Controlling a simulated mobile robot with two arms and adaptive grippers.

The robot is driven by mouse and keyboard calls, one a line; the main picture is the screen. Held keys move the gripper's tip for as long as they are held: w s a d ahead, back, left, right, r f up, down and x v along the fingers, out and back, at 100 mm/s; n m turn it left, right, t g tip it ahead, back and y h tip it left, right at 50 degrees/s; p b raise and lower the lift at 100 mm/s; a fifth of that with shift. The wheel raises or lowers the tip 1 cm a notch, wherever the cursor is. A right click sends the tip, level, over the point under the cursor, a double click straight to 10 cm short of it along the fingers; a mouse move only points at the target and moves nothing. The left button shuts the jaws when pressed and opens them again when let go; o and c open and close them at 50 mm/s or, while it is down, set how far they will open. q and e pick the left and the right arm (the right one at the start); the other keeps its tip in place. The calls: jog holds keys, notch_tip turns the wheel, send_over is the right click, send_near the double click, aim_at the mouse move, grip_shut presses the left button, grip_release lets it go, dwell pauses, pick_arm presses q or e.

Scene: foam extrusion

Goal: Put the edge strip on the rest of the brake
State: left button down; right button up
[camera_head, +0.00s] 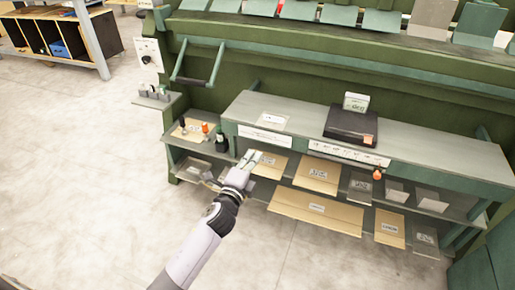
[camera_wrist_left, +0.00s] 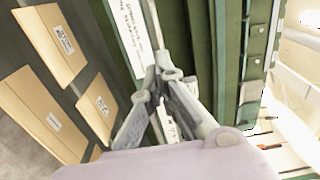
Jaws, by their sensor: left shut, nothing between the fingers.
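The green press brake (camera_head: 340,60) fills the back of the head view. A grey-green bench (camera_head: 300,130) juts out from its front; I cannot tell whether this is the rest. My left gripper (camera_head: 252,156) is shut and empty, in front of the bench's left front edge, near a white label. In the left wrist view the left gripper's fingers (camera_wrist_left: 166,78) come together beside the bench's labelled front. I cannot pick out the edge strip for sure among the flat pieces on the shelves. My right gripper is not in view.
A black scale (camera_head: 350,125) and a white card (camera_head: 274,117) lie on the bench. Below are shelves with cardboard sheets (camera_head: 316,209), grey plates and small bottles (camera_head: 221,141). A green handle (camera_head: 199,68) sticks out at left.

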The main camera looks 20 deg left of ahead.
pick_arm(q)
jog(key=shift+s, duration=0.25)
jog(key=shift+f, duration=0.1)
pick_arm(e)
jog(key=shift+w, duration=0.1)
